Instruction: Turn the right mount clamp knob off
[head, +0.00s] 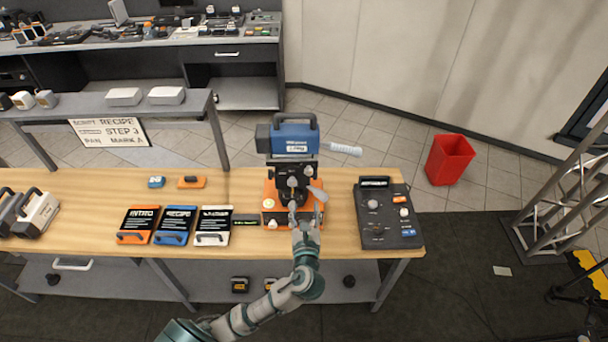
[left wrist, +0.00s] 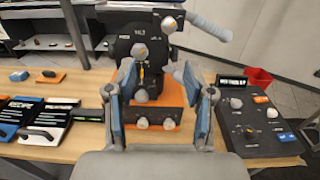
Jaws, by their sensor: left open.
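A blue camera (head: 292,138) sits on a black mount (head: 284,172) with an orange base (head: 270,200) on the workbench. Grey knobs show on the mount's front, one near the middle (head: 292,183) and one to the upper right (head: 308,171). I cannot tell for sure which is the right clamp knob. In the left wrist view the knobs show at the upper centre (left wrist: 137,50) and lower down (left wrist: 141,95). My left gripper (head: 297,208) is open in front of the mount; its fingers partly hide the mount's sides. My right gripper is not in view.
A dark control panel (head: 388,232) with knobs lies right of the mount. Orange, blue and white clapper-like boards (head: 172,224) lie left. A red bin (head: 449,160) stands on the floor behind right. A pale handle (head: 346,149) sticks out right of the camera.

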